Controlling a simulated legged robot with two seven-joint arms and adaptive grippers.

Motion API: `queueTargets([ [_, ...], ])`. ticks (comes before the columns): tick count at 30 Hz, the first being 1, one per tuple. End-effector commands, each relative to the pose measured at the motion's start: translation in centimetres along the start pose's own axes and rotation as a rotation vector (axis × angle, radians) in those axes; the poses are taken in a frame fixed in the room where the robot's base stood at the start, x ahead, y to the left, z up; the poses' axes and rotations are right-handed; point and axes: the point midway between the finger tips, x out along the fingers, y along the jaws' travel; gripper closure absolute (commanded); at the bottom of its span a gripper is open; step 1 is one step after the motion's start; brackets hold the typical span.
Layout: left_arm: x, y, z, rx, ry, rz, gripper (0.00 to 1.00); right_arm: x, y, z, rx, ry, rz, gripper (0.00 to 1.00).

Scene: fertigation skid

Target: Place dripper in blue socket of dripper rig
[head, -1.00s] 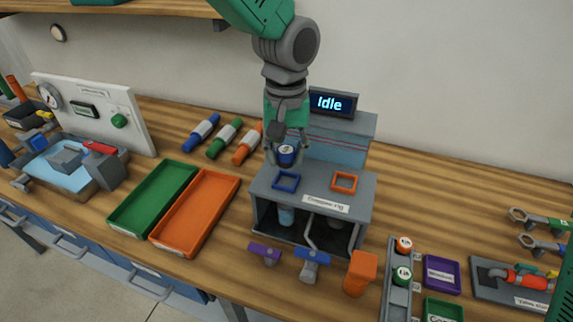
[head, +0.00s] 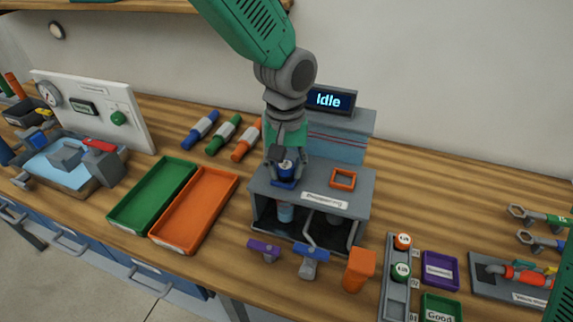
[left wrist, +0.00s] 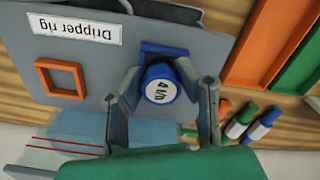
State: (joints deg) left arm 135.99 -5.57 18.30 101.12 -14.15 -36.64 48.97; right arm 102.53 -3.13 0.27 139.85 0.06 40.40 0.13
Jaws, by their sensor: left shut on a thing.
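The dripper rig (head: 318,182) is a grey box with a blue socket (head: 283,184) on its top left and an orange socket (head: 343,178) to the right. My left gripper (head: 286,165) is shut on a blue dripper (head: 286,172) with a pale, marked cap. The dripper is upright at the blue socket; the fingers partly hide the socket. In the left wrist view the dripper (left wrist: 160,86) sits between the two fingers, with the blue socket's edge (left wrist: 163,47) showing beside it. I cannot tell whether it is fully seated. My right gripper is not in view.
A display (head: 331,100) reading "Idle" stands behind the rig. Green (head: 118,220) and orange (head: 160,236) trays lie to the left. Purple (head: 263,248) and blue (head: 311,250) valve handles and an orange block (head: 359,270) are in front. A grey rack (head: 396,294) stands right.

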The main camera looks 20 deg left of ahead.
Motion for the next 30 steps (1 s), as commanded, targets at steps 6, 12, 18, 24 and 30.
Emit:
queueTargets([
  [6,-0.1,0.0,0.0,0.0,0.0,0.0,0.51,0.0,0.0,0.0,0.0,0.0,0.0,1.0],
  [12,-0.2,0.0,0.0,0.0,0.0,0.001,0.51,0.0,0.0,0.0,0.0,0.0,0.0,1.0],
  [18,-2.4,0.1,-0.1,-0.001,0.004,0.003,0.51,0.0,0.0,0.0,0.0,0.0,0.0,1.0],
  [24,-6.9,0.0,-0.1,-0.001,0.006,0.003,0.51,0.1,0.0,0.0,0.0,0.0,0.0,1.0],
  [30,-10.9,0.0,-0.1,-0.001,0.003,0.003,0.51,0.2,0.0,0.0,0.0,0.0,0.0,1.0],
])
